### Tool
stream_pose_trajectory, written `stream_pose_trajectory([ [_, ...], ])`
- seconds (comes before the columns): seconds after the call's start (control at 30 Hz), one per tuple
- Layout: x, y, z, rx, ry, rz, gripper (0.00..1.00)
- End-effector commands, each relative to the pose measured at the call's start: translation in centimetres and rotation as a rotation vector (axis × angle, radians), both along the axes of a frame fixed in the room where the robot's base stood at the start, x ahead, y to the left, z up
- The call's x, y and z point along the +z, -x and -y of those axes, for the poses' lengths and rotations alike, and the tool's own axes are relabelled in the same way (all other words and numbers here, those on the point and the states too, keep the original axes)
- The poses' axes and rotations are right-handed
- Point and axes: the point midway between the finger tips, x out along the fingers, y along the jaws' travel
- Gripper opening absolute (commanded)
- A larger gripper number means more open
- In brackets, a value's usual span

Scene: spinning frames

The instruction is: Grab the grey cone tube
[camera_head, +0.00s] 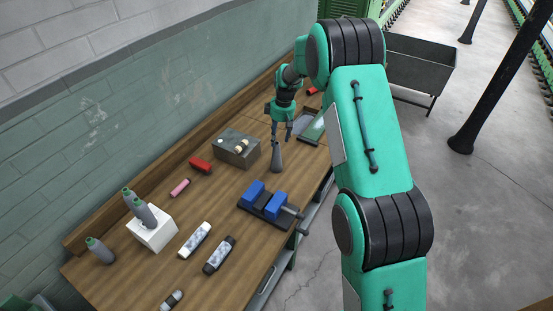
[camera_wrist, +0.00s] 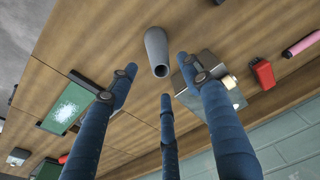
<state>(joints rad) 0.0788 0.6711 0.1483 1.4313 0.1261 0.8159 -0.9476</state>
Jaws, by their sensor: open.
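The grey cone tube (camera_head: 276,157) stands upright on the wooden workbench in the head view, wider at its base and narrow at its top. It also shows in the wrist view (camera_wrist: 156,48), its open round end facing the camera. My gripper (camera_head: 282,134) is just above the tube, pointing down. In the wrist view its blue fingers (camera_wrist: 158,85) are spread apart around the space near the tube's open end. Nothing is between them in their grip. Whether any finger touches the tube cannot be told.
A grey metal block (camera_head: 237,148) stands close left of the tube. A blue vise (camera_head: 268,202) lies in front. A red object (camera_head: 200,164) and a pink cylinder (camera_head: 180,187) lie farther left. A green-topped tray (camera_head: 313,129) is to the right. Bare bench (camera_head: 222,200) lies at centre.

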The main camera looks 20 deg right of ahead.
Motion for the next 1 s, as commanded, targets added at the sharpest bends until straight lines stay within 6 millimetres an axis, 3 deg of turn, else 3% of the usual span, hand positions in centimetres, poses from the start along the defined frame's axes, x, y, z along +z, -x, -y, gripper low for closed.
stream_pose_trajectory([
  [0.23,-0.8,0.0,-0.1,0.000,0.000,-0.001,0.49],
  [0.63,-4.8,-0.5,-0.6,0.000,-0.001,-0.001,0.49],
  [1.0,-5.2,-0.5,-0.6,0.000,0.000,0.000,0.49],
])
